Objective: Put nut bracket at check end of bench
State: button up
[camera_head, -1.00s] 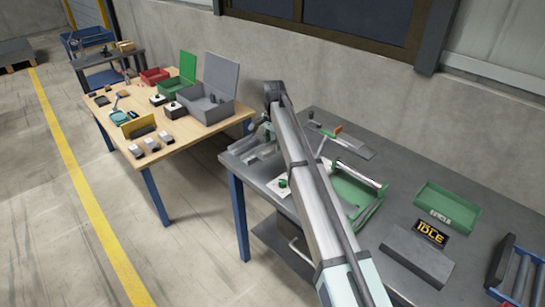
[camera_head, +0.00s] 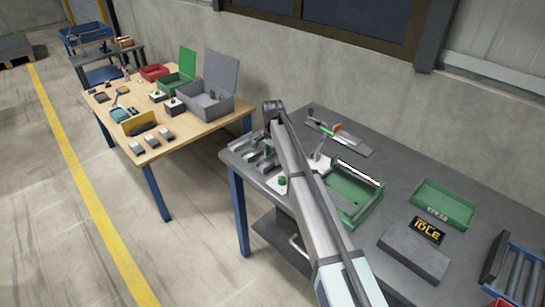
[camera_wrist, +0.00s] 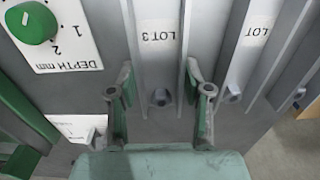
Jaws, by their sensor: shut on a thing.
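My gripper (camera_wrist: 160,95) is over the left end of the grey bench (camera_head: 390,190). In the wrist view its two fingers stand on either side of a grey channel-like piece marked LOT 3 (camera_wrist: 158,60), with a small grey nut-like part (camera_wrist: 160,97) between the fingers. The jaws are shut on grey material there, but I cannot tell whether it is the nut bracket. In the head view my arm hides most of the gripper beside the grey lanes (camera_head: 247,152).
A white DEPTH mm plate with a green knob (camera_wrist: 31,22) lies left of the lanes. A green open-topped frame (camera_head: 355,190), a green bin (camera_head: 445,203) and a black IDLE sign (camera_head: 428,230) stand further right. A wooden table (camera_head: 160,150) is across a gap at left.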

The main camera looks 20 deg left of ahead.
jog(key=shift+f, duration=0.15)
jog(key=o, duration=1.2)
notch_tip(320, 180, up, 12)
jog(key=b, duration=0.2)
jog(key=shift+r+b, duration=0.2)
jog(key=shift+b, duration=0.2)
